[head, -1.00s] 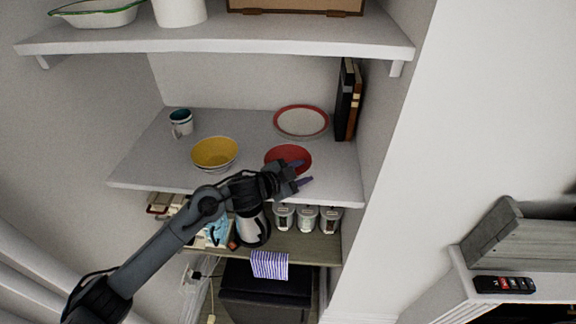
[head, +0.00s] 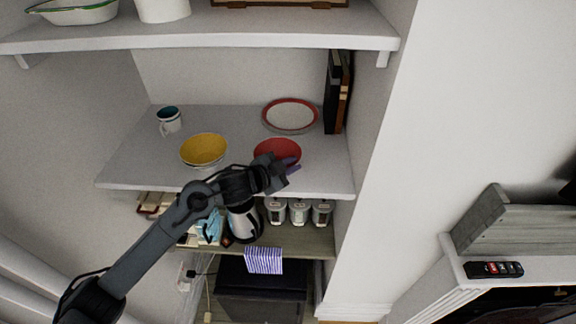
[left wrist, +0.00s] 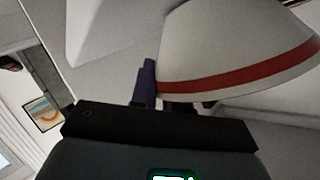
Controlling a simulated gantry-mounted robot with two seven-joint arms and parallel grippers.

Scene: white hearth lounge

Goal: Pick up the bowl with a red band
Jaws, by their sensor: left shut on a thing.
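The bowl with a red band (left wrist: 235,55) fills the upper right of the left wrist view, white outside with a red stripe near its rim. In the head view its red inside (head: 277,151) shows near the front edge of the middle shelf. My left gripper (head: 288,168) is at the bowl's front right side, shut on its wall; one purple finger also shows against the bowl in the left wrist view (left wrist: 146,82). The other finger is mostly hidden. My right gripper is in neither view.
On the middle shelf (head: 130,170) a yellow bowl (head: 204,149) stands left of the red one. A red-rimmed plate (head: 291,115) lies behind, dark books (head: 337,95) stand right, and a mug (head: 169,120) is back left. Canisters (head: 299,211) stand below.

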